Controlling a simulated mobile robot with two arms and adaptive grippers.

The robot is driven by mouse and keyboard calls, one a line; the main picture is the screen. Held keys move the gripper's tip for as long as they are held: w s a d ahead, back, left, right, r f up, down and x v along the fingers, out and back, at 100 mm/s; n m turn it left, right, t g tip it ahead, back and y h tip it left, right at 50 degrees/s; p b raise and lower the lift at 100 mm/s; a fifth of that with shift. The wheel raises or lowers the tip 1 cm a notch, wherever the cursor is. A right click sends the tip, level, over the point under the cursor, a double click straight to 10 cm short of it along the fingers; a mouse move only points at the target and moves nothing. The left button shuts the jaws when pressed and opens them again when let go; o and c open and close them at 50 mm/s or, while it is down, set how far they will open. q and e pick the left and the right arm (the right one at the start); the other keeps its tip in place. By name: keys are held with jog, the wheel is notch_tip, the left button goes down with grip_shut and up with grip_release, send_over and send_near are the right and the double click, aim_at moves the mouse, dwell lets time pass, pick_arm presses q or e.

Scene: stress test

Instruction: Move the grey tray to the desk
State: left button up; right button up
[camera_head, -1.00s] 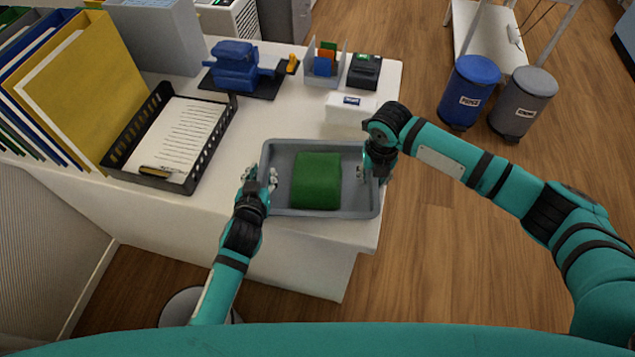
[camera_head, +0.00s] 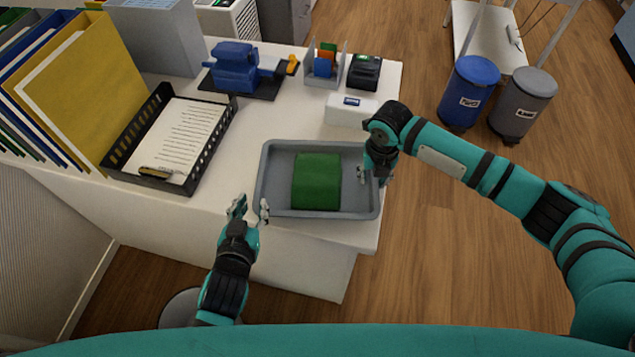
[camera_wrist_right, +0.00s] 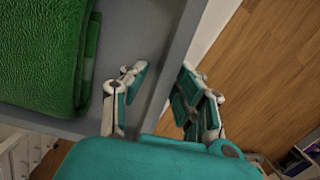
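The grey tray (camera_head: 352,200) lies on the white desk (camera_head: 275,117) at its front edge. A folded green cloth (camera_head: 317,182) lies in the tray; it also shows in the right wrist view (camera_wrist_right: 45,50). My left gripper (camera_head: 250,207) is open and empty, in front of the desk edge, just off the tray's near left corner. My right gripper (camera_head: 371,176) is at the tray's right side. In the right wrist view its fingers (camera_wrist_right: 160,92) are apart, one on each side of the tray wall (camera_wrist_right: 182,45), with gaps visible.
A black paper tray (camera_head: 208,152) and upright folders (camera_head: 75,95) stand left. A white box (camera_head: 350,110), blue device (camera_head: 236,68), card holder (camera_head: 325,66) and black terminal (camera_head: 365,72) stand behind the tray. Blue (camera_head: 468,92) and grey (camera_head: 522,105) bins stand on the floor at right.

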notch_tip(320, 180, up, 12)
jog(key=s, duration=0.1)
jog(key=shift+s+f, duration=0.15)
jog(key=shift+f, duration=0.05)
dwell(0.4)
